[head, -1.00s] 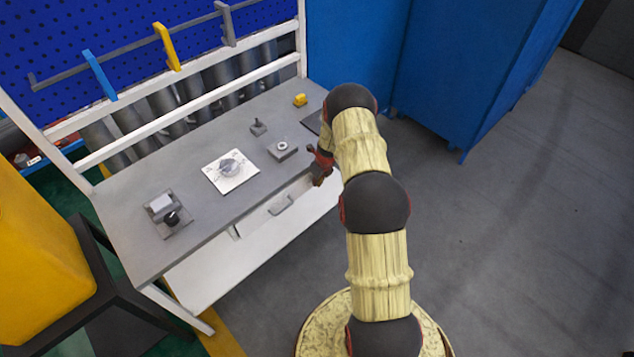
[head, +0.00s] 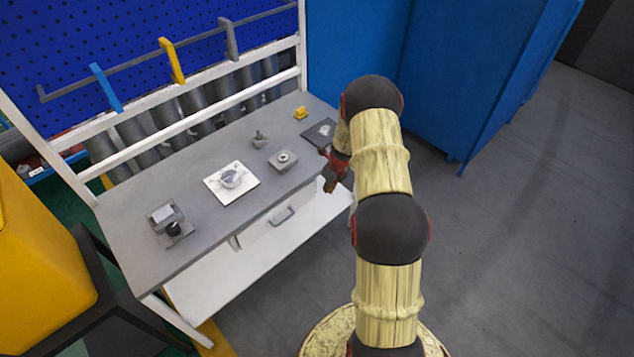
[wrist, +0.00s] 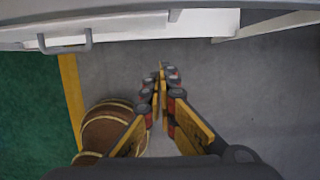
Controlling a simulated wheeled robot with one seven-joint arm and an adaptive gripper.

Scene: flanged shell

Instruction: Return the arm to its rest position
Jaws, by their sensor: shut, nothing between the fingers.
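My gripper (head: 331,178) hangs just off the front right edge of the grey workbench (head: 205,223) in the head view, with part of it hidden behind my arm. In the wrist view my gripper (wrist: 163,82) points down over the grey floor, its fingers brought together with nothing between them. My arm rises from its round base and bends over toward the bench. The gripper appears apart from the bench.
On the bench are a white plate with a round part (head: 231,181), a grey block with a ring (head: 283,160), a dark fixture (head: 170,224), a yellow piece (head: 300,113) and a dark pad (head: 322,132). A drawer handle (head: 283,217) juts forward. Blue cabinets (head: 450,80) stand behind; right floor is clear.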

